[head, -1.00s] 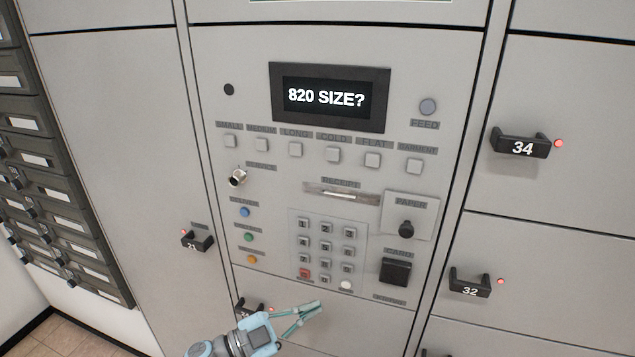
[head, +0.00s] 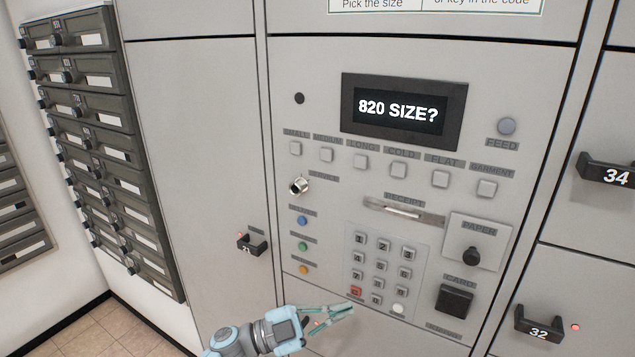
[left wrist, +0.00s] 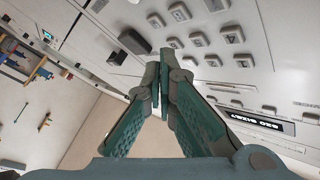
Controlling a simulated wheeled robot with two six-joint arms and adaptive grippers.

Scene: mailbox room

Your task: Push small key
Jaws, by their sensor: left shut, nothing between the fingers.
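The small key (head: 296,148) is a square grey button under the label SMALL, leftmost in the row of size keys on the grey panel. The display (head: 402,110) above the row reads "820 SIZE?". My left gripper (head: 350,309) is shut and empty, low in front of the panel near the bottom of the number keypad (head: 383,270), well below the small key. In the left wrist view its fingers (left wrist: 163,68) meet at the tips, with panel keys beyond them. I cannot tell which key there is the small one. My right gripper is in neither view.
Locker doors with black handles, 34 (head: 606,171) and 32 (head: 540,325), stand at the right. Another handle (head: 251,244) sticks out left of the panel. A keyed lock (head: 299,186) protrudes below the small key. Dark mailboxes (head: 95,130) line the left wall.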

